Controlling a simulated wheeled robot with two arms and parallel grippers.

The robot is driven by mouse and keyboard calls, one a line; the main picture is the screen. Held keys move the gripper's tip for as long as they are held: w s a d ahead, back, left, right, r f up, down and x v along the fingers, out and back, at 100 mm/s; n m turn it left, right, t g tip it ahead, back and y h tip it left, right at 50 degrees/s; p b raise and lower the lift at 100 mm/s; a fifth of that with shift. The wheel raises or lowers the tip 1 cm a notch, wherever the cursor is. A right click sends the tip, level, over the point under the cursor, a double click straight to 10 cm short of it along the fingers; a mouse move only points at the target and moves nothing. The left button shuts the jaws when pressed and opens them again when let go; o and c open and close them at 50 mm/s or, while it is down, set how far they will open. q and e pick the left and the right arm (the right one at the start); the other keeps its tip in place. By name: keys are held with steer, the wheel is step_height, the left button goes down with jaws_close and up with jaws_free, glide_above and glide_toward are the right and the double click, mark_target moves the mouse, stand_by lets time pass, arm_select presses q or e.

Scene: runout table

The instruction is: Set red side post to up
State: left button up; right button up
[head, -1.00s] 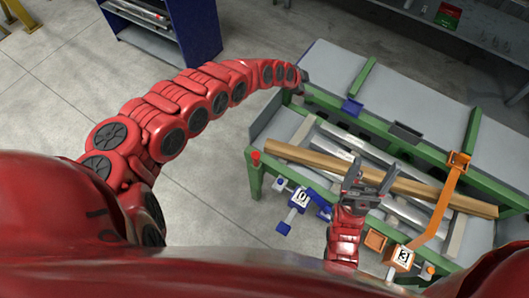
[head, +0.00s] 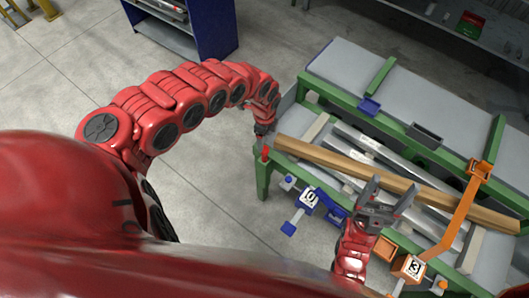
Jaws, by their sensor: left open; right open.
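The red side post (head: 265,153) is a short red piece at the left front corner of the green-framed runout table (head: 263,180). My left gripper (head: 261,141) is just above and behind the post in the picture. It shows small and partly hidden by its own wrist, and I cannot tell whether it touches the post. My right gripper (head: 394,194) is open, with its fingers spread over the front edge of a wooden beam (head: 340,168); nothing shows between them.
Metal bars (head: 372,147) lie beside the beam. An orange arm (head: 458,222) crosses the table at right. A blue clamp marked 0 (head: 309,198) and an orange block marked 3 (head: 413,268) sit along the front. Clear floor lies left of the table.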

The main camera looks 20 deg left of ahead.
mark_target(265, 149)
arm_select(q)
step_height(265, 149, down, 5)
steer(key=shift+d+r, duration=0.15)
steer(key=shift+f, duration=0.9)
jaws_close()
stand_by(0.7)
